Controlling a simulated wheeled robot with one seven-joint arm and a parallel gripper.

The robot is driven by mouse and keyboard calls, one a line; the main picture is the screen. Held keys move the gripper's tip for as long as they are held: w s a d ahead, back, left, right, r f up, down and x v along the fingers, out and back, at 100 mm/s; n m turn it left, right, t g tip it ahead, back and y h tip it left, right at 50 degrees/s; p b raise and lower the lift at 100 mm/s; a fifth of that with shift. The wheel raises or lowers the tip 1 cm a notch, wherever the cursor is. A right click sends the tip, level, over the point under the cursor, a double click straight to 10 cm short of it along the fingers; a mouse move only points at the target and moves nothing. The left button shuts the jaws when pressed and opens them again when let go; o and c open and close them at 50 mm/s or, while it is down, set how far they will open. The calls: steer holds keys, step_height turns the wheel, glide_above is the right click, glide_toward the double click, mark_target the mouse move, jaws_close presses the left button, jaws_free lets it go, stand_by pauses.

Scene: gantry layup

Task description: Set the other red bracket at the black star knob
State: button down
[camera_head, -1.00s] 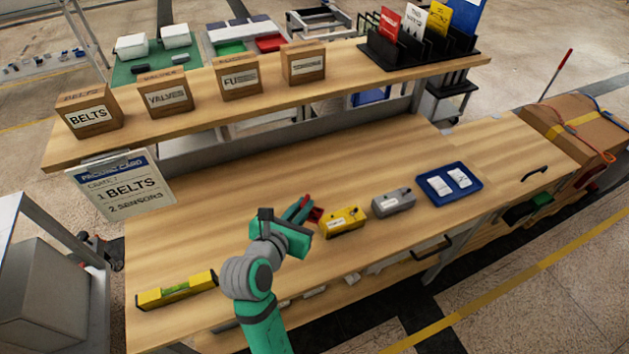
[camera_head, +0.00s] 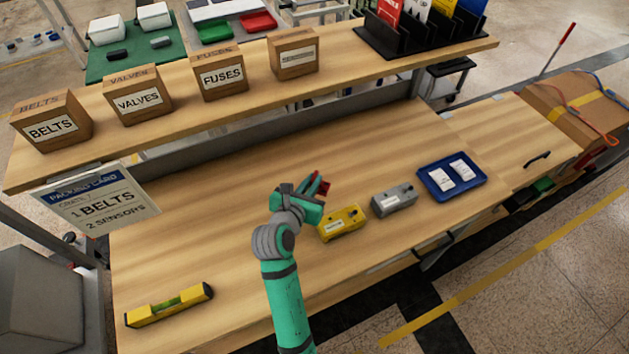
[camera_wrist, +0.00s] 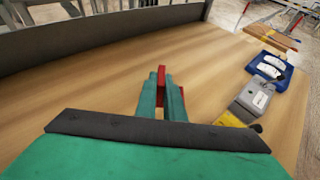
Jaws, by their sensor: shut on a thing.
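My gripper (camera_head: 316,184) is shut on a red bracket (camera_head: 324,187), which shows as a small red piece at the fingertips, above the wooden bench. In the wrist view the red bracket (camera_wrist: 162,76) stands between and beyond the green fingers (camera_wrist: 161,98), with part of it hidden by them. I cannot make out a black star knob or a second red bracket in these frames. A yellow box (camera_head: 342,222) sits on the bench just right of and nearer than the gripper, with a grey box (camera_head: 393,201) to its right.
A blue tray (camera_head: 432,188) with white packets lies on the bench's right side. A yellow spirit level (camera_head: 169,306) lies at the front left. A raised shelf (camera_head: 190,88) with cardboard boxes runs along the back. The bench's middle left is clear.

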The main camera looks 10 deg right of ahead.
steer(key=shift+w+d+f, duration=0.25)
steer(key=shift+w+f, duration=0.2)
steer(key=shift+f, duration=0.2)
steer(key=f, duration=0.3)
steer(key=shift+w+d+f, duration=0.1)
steer(key=shift+w, duration=0.2)
steer(key=shift+f, duration=0.1)
steer(key=shift+s, duration=0.1)
steer(key=shift+f, duration=0.2)
steer(key=c, duration=1.9)
jaws_free()
steer(key=shift+o, duration=0.2)
steer(key=shift+r, duration=0.15)
